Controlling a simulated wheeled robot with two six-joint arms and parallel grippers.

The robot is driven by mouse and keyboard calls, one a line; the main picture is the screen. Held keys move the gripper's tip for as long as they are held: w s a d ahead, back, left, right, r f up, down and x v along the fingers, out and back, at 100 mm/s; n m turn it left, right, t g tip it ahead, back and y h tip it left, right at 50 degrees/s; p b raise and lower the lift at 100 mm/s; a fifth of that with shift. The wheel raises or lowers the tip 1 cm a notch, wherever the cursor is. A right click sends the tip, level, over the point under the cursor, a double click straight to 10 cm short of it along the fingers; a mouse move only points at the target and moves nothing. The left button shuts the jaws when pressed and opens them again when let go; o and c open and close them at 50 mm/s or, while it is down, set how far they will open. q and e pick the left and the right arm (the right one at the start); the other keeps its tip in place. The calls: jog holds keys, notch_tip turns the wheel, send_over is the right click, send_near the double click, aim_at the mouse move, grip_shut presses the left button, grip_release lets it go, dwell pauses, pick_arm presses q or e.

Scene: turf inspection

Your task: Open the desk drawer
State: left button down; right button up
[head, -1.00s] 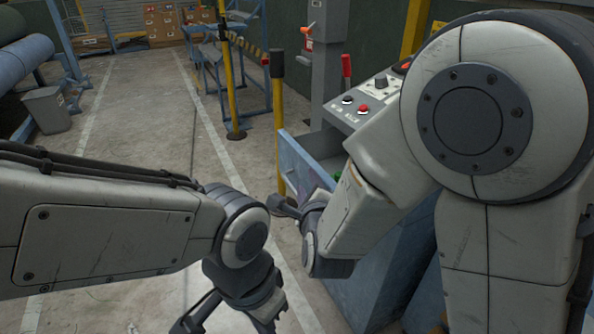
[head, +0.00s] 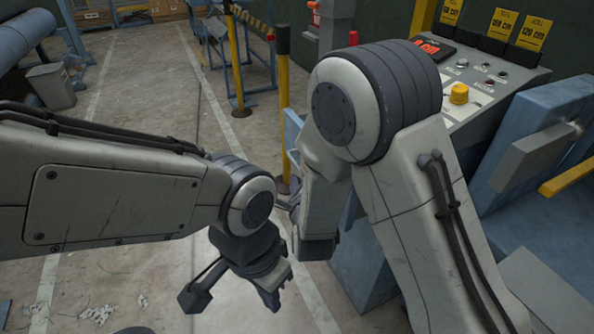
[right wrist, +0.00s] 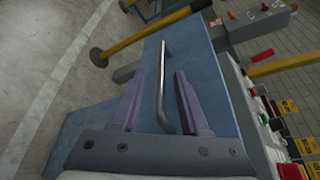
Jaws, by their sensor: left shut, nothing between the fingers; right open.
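The drawer's blue front (right wrist: 205,75) fills the middle of the right wrist view, with a metal bar handle (right wrist: 162,105) on it. My right gripper (right wrist: 160,78) is open, with one finger on each side of the handle; I cannot tell whether either touches it. In the head view a strip of blue panel (head: 293,125) juts out beside my right arm, seemingly the drawer front. The drawer's inside is hidden now, and my right gripper is mostly hidden there too. My left gripper (head: 235,292) is shut and empty, low over the floor, away from the drawer.
The desk's control panel (head: 465,90) has a yellow knob, buttons and a red display. A blue-grey unit (head: 540,160) stands to its right. A yellow post (head: 284,100) stands close to the drawer. The floor at left is mostly open, with a grey bin (head: 50,86) farther back.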

aim_at(297, 167)
jog(key=x, duration=0.4)
jog(key=shift+w, duration=0.4)
grip_shut()
jog(key=shift+a, duration=0.1)
dwell(1.0)
